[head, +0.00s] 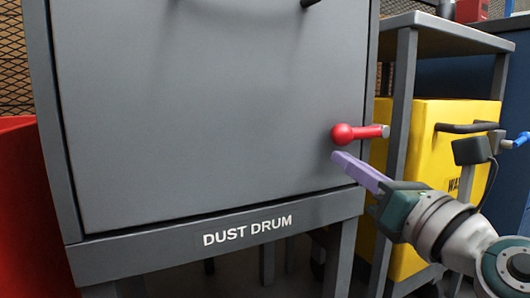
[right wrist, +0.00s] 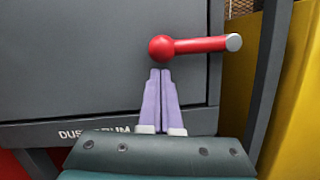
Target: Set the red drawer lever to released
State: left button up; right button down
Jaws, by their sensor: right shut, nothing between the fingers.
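The red drawer lever (head: 358,133) sits at the lower right of a grey drawer front (head: 205,105). Its bar lies about level, with a round red knob at the left end and a grey pivot at the right end. It also shows in the right wrist view (right wrist: 195,46). My right gripper (head: 338,158) is shut and empty, with its purple fingertips just below the knob. In the right wrist view the fingertips (right wrist: 160,72) are close under the knob; I cannot tell whether they touch it. My left gripper is not in view.
The drawer stands in a grey frame labelled DUST DRUM (head: 248,231). A yellow bin (head: 415,130) with a dark handle stands at the right under a grey table (head: 440,38). A red bin (head: 22,210) is at the left edge. A dark handle (head: 310,3) shows at the top.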

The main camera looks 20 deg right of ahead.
dwell(0.4)
jog(key=shift+a+r+m+p, duration=0.2)
jog(key=shift+r+m+p, duration=0.15)
jog(key=shift+m+p, duration=0.15)
